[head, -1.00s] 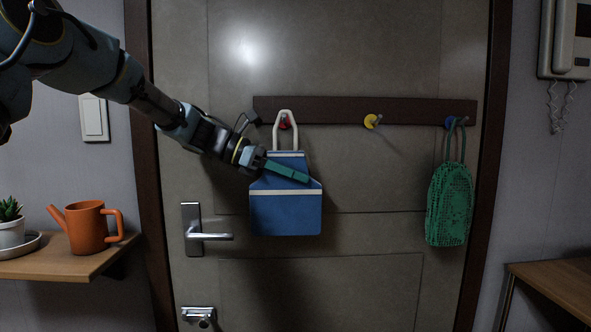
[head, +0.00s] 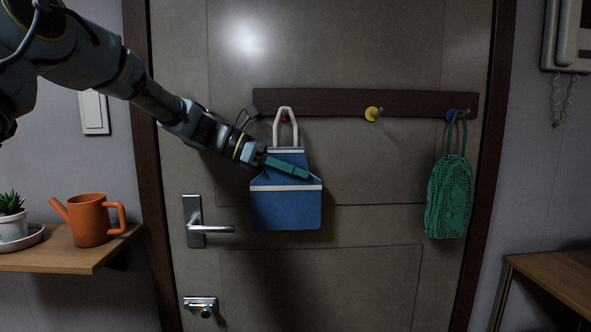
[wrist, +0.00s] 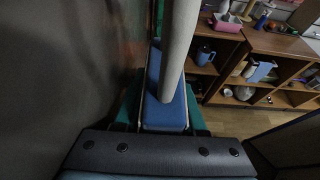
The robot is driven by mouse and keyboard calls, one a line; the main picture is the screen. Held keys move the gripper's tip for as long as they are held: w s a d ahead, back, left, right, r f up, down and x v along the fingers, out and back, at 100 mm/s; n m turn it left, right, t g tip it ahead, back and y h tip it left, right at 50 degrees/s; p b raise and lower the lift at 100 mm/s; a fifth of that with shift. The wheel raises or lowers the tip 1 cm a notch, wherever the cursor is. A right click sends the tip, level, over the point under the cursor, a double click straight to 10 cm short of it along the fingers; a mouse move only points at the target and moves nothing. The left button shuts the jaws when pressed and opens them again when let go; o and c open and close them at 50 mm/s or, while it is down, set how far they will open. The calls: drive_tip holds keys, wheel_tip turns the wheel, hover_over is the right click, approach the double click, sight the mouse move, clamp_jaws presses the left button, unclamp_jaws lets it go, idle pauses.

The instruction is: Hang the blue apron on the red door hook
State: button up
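The blue apron (head: 287,210), with pale stripes and a white neck loop (head: 275,130), hangs upright in front of the door. The red hook (head: 284,117) shows inside the top of the loop, on the left of the dark rail. I cannot tell whether the loop rests on the hook. My gripper (head: 290,169) comes in from the left, with one green finger across the apron's upper front. In the wrist view the apron (wrist: 165,112) sits between the green fingers, which are shut on it, and the pale loop (wrist: 180,45) rises past the camera.
The rail (head: 330,102) also bears a yellow hook (head: 372,114), empty, and a blue hook (head: 451,114) with a green bag (head: 449,200). A door handle (head: 205,228) is below my arm. An orange watering can (head: 90,220) stands on the left shelf (head: 60,257).

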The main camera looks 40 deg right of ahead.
drive_tip(key=o, duration=0.4)
drive_tip(key=shift+o, duration=0.2)
drive_tip(key=b+v, duration=0.1)
drive_tip(key=v, duration=0.9)
drive_tip(key=shift+w+a+r+b, duration=0.15)
drive_tip(key=shift+w+a+b, duration=0.1)
drive_tip(key=shift+b, duration=0.05)
drive_tip(key=w+a+f+m+t+y, duration=0.35)
drive_tip(key=a+f+t+y, duration=0.2)
drive_tip(key=a+f, duration=1.15)
drive_tip(key=s+a+f+m+t+y, duration=0.1)
drive_tip(key=s+a+f+m, duration=0.1)
drive_tip(key=a, duration=0.7)
drive_tip(key=s+a+f+m+t+y+p, duration=0.1)
drive_tip(key=s+a+f+m+t+y, duration=0.1)
drive_tip(key=a, duration=0.7)
drive_tip(key=s+a+f+m+t+y, duration=0.1)
drive_tip(key=s+a+f+m, duration=0.1)
drive_tip(key=a, duration=0.7)
drive_tip(key=shift+s+a+f+m+y+p, duration=0.3)
drive_tip(key=shift+s+f+m+y+p, duration=0.1)
drive_tip(key=shift+f+m, duration=0.55)
